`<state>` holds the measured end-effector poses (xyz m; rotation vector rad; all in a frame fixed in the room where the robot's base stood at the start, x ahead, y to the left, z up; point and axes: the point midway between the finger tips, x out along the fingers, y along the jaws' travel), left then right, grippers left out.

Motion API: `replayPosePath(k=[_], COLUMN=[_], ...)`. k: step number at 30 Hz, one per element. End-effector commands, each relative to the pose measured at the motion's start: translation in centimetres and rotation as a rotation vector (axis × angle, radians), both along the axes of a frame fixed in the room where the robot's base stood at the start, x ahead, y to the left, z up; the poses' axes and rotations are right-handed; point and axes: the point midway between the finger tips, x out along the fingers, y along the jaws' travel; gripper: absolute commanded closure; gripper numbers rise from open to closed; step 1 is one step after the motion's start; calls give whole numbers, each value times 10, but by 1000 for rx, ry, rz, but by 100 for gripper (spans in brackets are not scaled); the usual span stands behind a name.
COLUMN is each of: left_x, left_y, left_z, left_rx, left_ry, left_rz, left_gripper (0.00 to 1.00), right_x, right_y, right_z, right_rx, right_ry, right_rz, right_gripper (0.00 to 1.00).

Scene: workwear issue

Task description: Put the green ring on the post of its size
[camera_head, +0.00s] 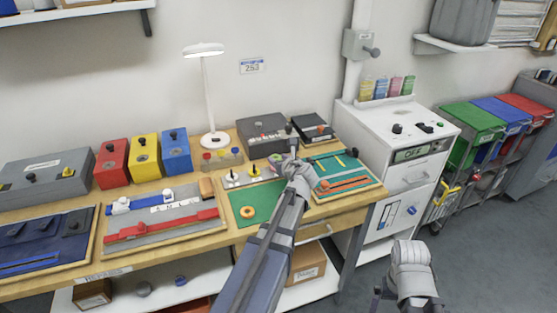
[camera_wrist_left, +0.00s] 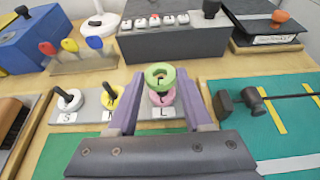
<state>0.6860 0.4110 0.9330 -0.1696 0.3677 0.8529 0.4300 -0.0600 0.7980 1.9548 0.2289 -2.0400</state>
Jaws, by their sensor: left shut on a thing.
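The green ring (camera_wrist_left: 160,76) is between the fingertips of my left gripper (camera_wrist_left: 159,88), which is shut on it. It is above a pink ring (camera_wrist_left: 161,98) at the post labelled L, and a dark post tip seems to show in its hole. I cannot tell whether it touches the pink ring. The S post (camera_wrist_left: 68,100) has a white ring and the middle post (camera_wrist_left: 109,96) a yellow ring. In the head view my left gripper (camera_head: 290,163) is at the right end of the post board. My right gripper (camera_head: 410,258) is low at the right, its fingers unclear.
An orange ring (camera_head: 247,212) lies on the green mat (camera_head: 270,198). A dark grey box (camera_head: 262,134) with several buttons stands behind the posts. A holder with coloured knobs (camera_wrist_left: 75,58) is behind left. A teal tool board (camera_wrist_left: 285,130) lies to the right.

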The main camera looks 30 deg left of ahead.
Motion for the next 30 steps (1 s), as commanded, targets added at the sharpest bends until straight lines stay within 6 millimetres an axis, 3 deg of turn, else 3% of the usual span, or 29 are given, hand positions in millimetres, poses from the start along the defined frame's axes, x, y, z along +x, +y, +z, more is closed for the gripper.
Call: replayPosePath(k=[20,21,30], left_x=[0,0,0], left_y=[0,0,0], left_z=[-6,-6,-6], left_rx=[0,0,0], left_ry=[0,0,0], left_rz=[0,0,0], left_gripper=[100,47,15], right_x=[0,0,0], right_y=[0,0,0], right_z=[-6,-6,-6], right_rx=[0,0,0], right_ry=[0,0,0], right_rz=[0,0,0], right_gripper=[0,0,0])
